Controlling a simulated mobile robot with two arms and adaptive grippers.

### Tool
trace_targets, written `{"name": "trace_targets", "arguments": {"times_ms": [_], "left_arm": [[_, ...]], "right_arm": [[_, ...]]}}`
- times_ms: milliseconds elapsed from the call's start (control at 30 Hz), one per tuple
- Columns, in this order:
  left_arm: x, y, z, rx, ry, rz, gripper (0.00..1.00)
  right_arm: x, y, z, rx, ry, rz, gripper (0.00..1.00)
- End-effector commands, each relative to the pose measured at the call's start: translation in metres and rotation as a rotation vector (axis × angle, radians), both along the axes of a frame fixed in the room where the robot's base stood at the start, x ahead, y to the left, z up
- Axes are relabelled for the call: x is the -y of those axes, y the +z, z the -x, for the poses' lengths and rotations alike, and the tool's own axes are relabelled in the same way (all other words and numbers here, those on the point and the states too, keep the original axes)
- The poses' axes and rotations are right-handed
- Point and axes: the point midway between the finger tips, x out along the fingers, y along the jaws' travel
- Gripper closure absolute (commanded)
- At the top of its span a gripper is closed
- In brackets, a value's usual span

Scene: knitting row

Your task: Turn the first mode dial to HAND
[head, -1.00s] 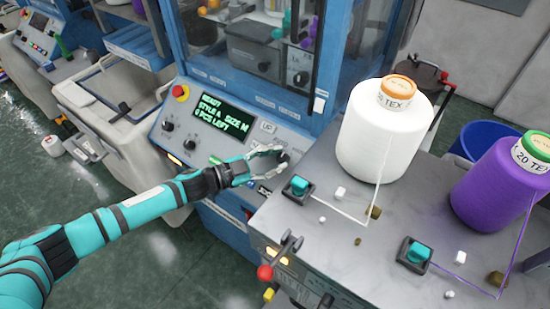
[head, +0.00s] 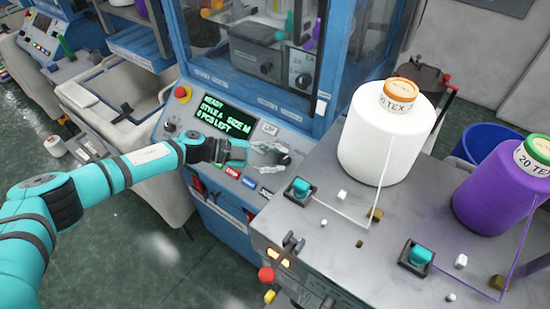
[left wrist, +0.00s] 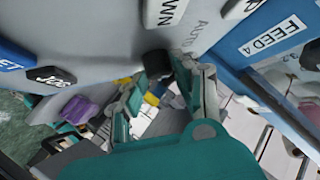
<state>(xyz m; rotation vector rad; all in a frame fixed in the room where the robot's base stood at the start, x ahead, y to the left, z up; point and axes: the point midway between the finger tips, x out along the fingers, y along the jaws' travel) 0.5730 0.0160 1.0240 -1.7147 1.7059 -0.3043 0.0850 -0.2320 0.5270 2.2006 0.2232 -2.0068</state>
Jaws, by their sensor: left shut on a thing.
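My left gripper (head: 270,153) is at the right end of the sloped control panel (head: 185,122) of the blue knitting machine. In the left wrist view, its fingers (left wrist: 160,95) are closed about a dark round dial (left wrist: 158,64) on the panel. The label AUTO is printed near this dial. Its pointer and the HAND mark cannot be made out; the fingers partly cover it in the head view. The panel's screen (head: 223,117) reads READY, STYLE A, SIZE M, 6 PCS LEFT. My right gripper is not in view.
A grey table with a white yarn cone (head: 385,140) and a purple yarn cone (head: 495,185) stands right of the gripper. A red emergency button (head: 182,93) is at the panel's upper left. Panel buttons, including a red STOP button (head: 232,172), lie under my forearm.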

Motion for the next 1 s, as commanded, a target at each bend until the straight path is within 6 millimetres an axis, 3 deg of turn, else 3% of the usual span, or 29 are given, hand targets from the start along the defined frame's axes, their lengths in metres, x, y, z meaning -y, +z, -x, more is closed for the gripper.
{"name": "trace_targets", "arguments": {"times_ms": [333,367,500,800,1000], "left_arm": [[0.001,0.0,0.0,0.002,-0.003,-0.001,1.0],[0.001,0.0,0.0,0.002,-0.003,-0.001,0.67],[0.001,0.0,0.0,0.002,-0.003,-0.001,0.48],[-0.002,0.0,0.0,0.002,-0.001,-0.001,0.48],[-0.027,0.008,0.002,0.002,0.001,-0.003,0.48]], "right_arm": [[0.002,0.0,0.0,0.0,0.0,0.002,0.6],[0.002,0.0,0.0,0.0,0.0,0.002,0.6],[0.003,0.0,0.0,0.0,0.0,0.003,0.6],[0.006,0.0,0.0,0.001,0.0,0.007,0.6],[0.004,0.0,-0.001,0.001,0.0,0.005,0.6]]}}
